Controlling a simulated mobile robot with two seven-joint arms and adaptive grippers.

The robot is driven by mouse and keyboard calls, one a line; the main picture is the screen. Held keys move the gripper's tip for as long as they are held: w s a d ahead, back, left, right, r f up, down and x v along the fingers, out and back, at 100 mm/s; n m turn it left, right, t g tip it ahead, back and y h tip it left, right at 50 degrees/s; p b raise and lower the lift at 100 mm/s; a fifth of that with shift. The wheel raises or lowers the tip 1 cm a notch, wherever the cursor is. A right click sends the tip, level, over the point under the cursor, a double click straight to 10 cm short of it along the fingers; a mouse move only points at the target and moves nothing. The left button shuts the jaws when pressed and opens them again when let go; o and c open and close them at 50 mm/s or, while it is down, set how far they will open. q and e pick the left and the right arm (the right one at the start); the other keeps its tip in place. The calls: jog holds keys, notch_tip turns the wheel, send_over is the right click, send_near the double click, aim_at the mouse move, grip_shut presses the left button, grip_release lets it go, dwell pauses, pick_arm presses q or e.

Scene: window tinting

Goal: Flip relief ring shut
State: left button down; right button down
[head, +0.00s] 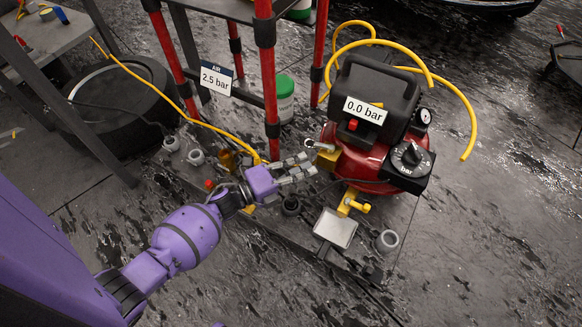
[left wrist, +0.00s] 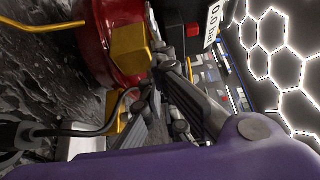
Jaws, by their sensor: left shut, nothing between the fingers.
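The red compressor (head: 345,165) stands on the dark platform, with a black motor housing and a label reading 0.0 bar. A small pale metal ring (head: 309,143) sticks out to the left of its brass block (head: 326,158); I take it for the relief ring. My left gripper (head: 308,164) is shut and empty, just below the ring and left of the block. I cannot tell whether it touches either. In the left wrist view, the fingertips (left wrist: 157,72) are close beside the brass block (left wrist: 130,52). The ring cannot be made out there. My right gripper is not in view.
Red posts (head: 266,80) of a rack rise behind the gripper. A yellow hose (head: 160,97) runs toward the platform from the left. A pressure dial (head: 410,153), a pale pedal (head: 335,228) and a grey ring (head: 387,241) are nearby. Open floor lies at right.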

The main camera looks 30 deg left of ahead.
aim_at(318, 145)
pick_arm(q)
jog(key=shift+w+a, duration=0.15)
jog(key=shift+w, duration=0.7)
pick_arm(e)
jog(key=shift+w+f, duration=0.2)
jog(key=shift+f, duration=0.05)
pick_arm(q)
jog(key=shift+a, duration=0.1)
jog(key=shift+w+a+b, duration=0.55)
jog(key=shift+w+a, duration=0.2)
jog(key=shift+a, duration=0.1)
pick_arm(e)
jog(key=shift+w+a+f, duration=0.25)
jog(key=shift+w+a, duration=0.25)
